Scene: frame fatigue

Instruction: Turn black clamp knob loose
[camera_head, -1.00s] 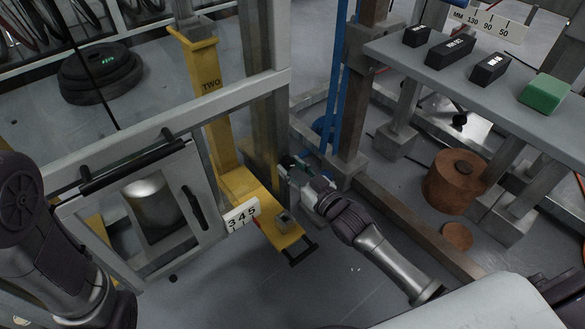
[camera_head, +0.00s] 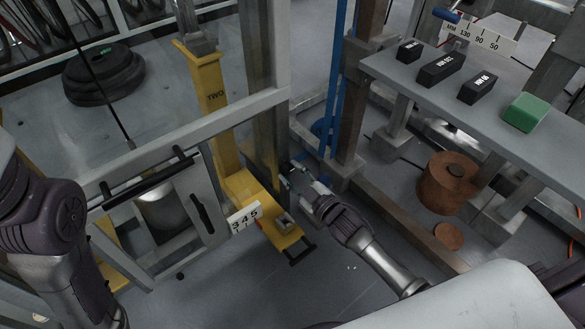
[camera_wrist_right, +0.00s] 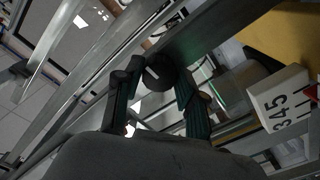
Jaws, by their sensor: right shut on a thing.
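The black clamp knob (camera_wrist_right: 158,74), round with a pale mark on its face, shows in the right wrist view between my right gripper's fingers. My right gripper (camera_wrist_right: 160,84) is shut on it from both sides. In the head view my right gripper (camera_head: 290,176) is beside the grey upright, just right of the yellow bracket (camera_head: 245,190), and hides the knob there. The white 345 scale plate (camera_wrist_right: 283,97) lies right of the gripper in the wrist view and on the yellow bracket in the head view (camera_head: 245,218). My left arm is at the left edge; its gripper is out of view.
A framed panel with a black handle (camera_head: 201,213) stands left of the yellow bracket. A grey shelf (camera_head: 465,115) at the right holds black blocks (camera_head: 441,70) and a green block (camera_head: 525,112). A rusty cylinder (camera_head: 447,182) stands on the floor below. A brown beam (camera_head: 410,225) runs beside my right arm.

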